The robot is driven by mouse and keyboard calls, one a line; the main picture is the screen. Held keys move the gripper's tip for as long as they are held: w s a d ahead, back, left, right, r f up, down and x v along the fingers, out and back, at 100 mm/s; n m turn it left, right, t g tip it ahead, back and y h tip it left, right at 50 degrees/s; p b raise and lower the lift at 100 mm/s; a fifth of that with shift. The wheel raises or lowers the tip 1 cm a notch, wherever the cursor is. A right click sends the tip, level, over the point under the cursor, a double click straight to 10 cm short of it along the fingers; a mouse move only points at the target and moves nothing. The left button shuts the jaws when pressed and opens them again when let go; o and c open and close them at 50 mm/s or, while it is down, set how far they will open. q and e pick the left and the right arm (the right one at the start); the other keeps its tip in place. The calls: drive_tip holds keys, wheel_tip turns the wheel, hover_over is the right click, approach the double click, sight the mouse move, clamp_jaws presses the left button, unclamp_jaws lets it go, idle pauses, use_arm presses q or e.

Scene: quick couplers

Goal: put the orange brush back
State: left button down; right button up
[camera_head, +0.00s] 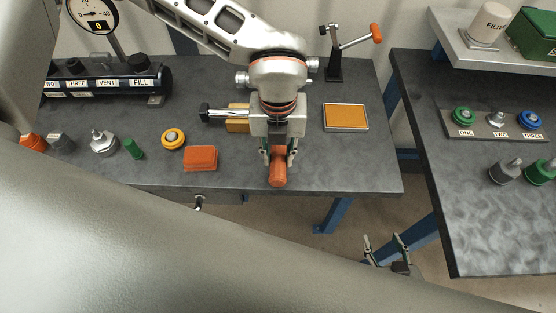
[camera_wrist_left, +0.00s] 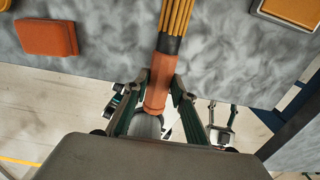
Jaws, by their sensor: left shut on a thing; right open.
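My left gripper (camera_head: 278,153) is shut on the orange brush (camera_head: 278,172), over the front edge of the left bench. In the left wrist view, the orange handle (camera_wrist_left: 159,82) lies between the two fingers, with a dark band and yellow bristles (camera_wrist_left: 177,16) beyond it. In the head view the gripper hides most of the brush, and only its orange end shows. My right gripper (camera_head: 385,250) is open and empty, low in front of the gap between the benches. I cannot tell which place on the bench belongs to the brush.
A red-orange block (camera_head: 200,158) and yellow ring (camera_head: 173,139) lie left of the gripper. A yellow-topped tray (camera_head: 346,117) and a stand with an orange-tipped lever (camera_head: 335,65) are right. A labelled manifold (camera_head: 110,82) stands back left. The right bench (camera_head: 470,225) holds several couplers.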

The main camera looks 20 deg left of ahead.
sight(278, 156)
use_arm(q)
wheel_tip(278, 156, down, 3)
drive_tip(key=shift+f, duration=0.15)
drive_tip(key=c, duration=1.7)
unclamp_jaws()
drive_tip(key=shift+r, duration=0.45)
wheel_tip(278, 156, up, 11)
drive_tip(key=shift+r, duration=0.1)
drive_tip(key=shift+s, duration=0.15)
